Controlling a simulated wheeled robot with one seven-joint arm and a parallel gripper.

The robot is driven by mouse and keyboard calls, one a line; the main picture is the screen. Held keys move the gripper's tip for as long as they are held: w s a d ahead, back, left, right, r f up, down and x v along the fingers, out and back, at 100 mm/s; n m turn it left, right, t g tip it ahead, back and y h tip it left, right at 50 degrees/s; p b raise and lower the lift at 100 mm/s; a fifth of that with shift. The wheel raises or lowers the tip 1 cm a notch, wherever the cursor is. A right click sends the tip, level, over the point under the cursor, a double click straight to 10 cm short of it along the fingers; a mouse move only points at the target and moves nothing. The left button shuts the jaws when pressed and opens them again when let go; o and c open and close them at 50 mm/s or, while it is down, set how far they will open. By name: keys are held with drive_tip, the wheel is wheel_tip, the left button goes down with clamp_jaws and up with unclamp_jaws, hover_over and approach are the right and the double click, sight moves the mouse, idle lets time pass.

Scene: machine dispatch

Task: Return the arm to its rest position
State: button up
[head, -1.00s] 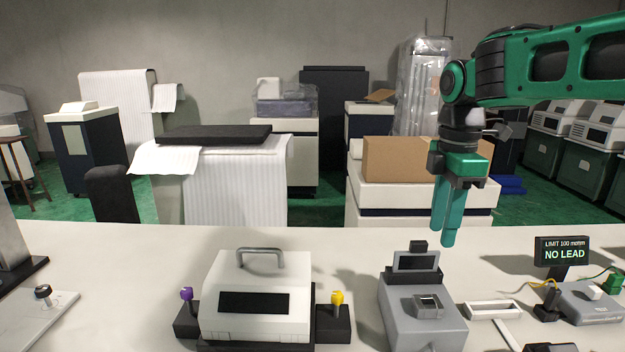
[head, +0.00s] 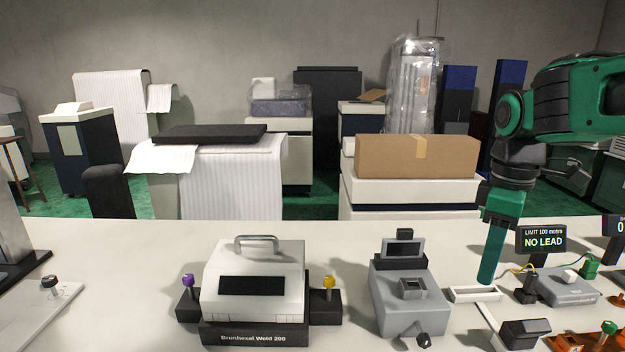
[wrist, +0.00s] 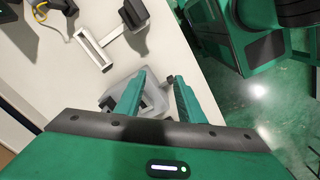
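My green gripper (head: 487,278) hangs fingers-down over the right part of the bench in the head view, seen edge-on. In the wrist view my gripper (wrist: 159,77) has its two fingers apart with nothing held between them. In the head view its tips overlap the small white frame (head: 474,294) on the bench; I cannot tell the exact height. The grey device with a square socket (head: 405,310) stands to its left. Part of this grey device (wrist: 153,97) shows behind the fingers in the wrist view.
A white machine (head: 254,283) with a purple and a yellow knob stands on the bench (head: 110,250). Right of my gripper are a "NO LEAD" display (head: 541,241), a grey box (head: 567,287) with wires and orange parts. A cardboard box (head: 416,158) sits behind the bench.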

drive_tip(key=s+d+f+m, duration=0.4)
drive_tip(key=s+f+m, duration=0.1)
drive_tip(key=s+m, duration=0.3)
drive_tip(key=s+d+f+m, duration=0.5)
drive_tip(key=s+m, duration=0.3)
drive_tip(key=s, duration=0.2)
drive_tip(key=shift+f, duration=0.4)
drive_tip(key=shift+d, duration=0.1)
